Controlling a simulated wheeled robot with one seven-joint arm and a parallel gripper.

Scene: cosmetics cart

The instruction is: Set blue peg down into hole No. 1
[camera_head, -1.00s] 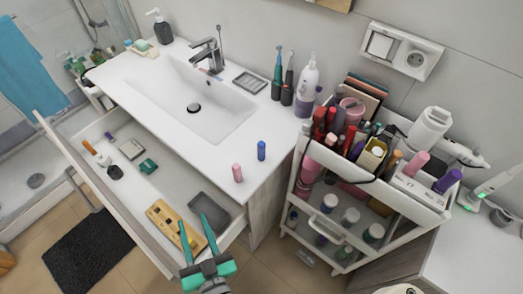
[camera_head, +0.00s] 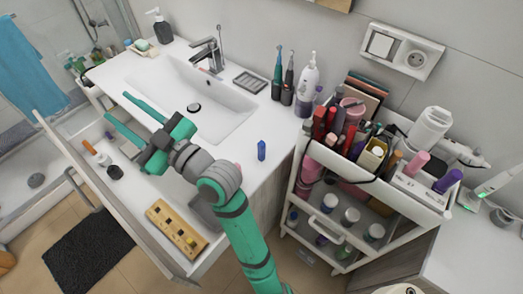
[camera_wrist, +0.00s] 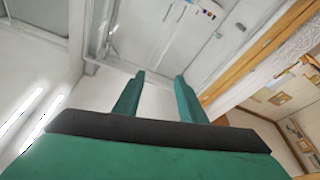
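The blue peg (camera_head: 261,150) stands upright near the front right corner of the white counter. The wooden block (camera_head: 177,228) lies in the open drawer, with dark holes and small yellowish marks on its top. The hole numbers are too small to read, so I cannot tell which is No. 1. My gripper (camera_head: 116,105) is open and empty, raised over the left part of the counter and drawer, away from peg and block. In the wrist view its fingers (camera_wrist: 160,76) are apart with nothing between them.
The counter (camera_head: 150,75) has a sink and tap. The drawer also holds a dark grey container (camera_head: 203,212), partly hidden by my arm, and small items at its left end. A crowded cosmetics cart (camera_head: 345,210) stands to the right. A pink item is almost hidden behind my arm.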

